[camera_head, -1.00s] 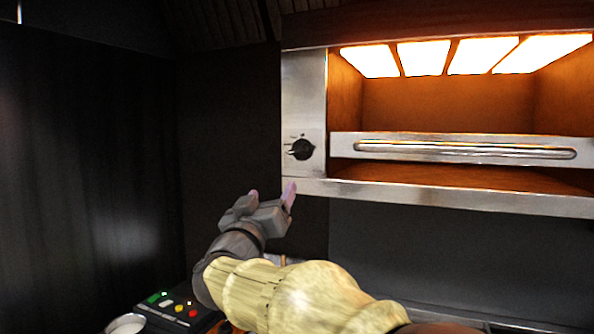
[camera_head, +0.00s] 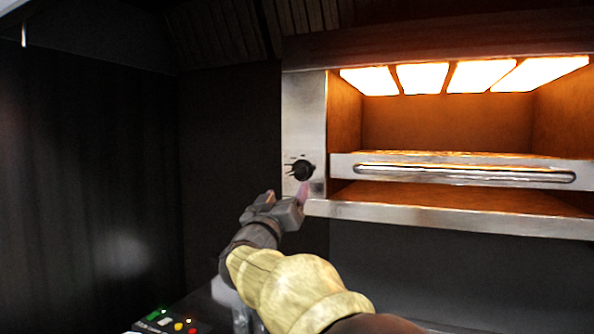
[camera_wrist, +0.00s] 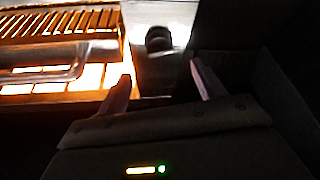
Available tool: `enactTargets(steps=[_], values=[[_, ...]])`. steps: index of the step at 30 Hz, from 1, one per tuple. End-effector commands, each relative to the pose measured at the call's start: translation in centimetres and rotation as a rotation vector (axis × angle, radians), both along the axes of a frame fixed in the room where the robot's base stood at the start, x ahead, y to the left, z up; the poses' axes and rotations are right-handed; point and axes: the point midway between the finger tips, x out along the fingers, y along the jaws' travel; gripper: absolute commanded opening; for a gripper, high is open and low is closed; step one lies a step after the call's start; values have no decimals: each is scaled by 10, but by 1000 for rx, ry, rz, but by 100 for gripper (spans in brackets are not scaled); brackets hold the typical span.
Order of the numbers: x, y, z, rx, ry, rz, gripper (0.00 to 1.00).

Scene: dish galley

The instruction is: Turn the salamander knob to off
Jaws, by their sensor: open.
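The salamander (camera_head: 430,183) is lit, with bright heating panels glowing orange at its top. Its black knob (camera_head: 303,170) sits on the steel panel (camera_head: 305,110) left of the opening. My gripper (camera_head: 288,192) is just below the knob, its fingertips close to it; I cannot tell in this view whether they touch. In the wrist view my two fingers (camera_wrist: 163,82) are apart with nothing between them. The knob (camera_wrist: 158,40) shows ahead, beyond the fingertips and roughly between them. The knob's exact pointer angle is too small to read.
The salamander's rack handle (camera_head: 465,173) and lower steel ledge (camera_head: 450,218) stick out right of my gripper. A control box with coloured buttons (camera_head: 168,322) is at the bottom left. The dark wall at left has free room before it.

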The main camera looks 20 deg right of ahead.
Motion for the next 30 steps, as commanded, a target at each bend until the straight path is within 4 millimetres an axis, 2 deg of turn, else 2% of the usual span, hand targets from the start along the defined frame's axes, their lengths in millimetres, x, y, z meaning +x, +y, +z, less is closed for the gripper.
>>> enactTargets(steps=[15,19,27,30], values=[[63,-52,34,-1,0,-2,69],[69,-56,36,0,0,0,69],[70,-57,35,0,0,0,69],[70,-57,35,0,0,0,51]])
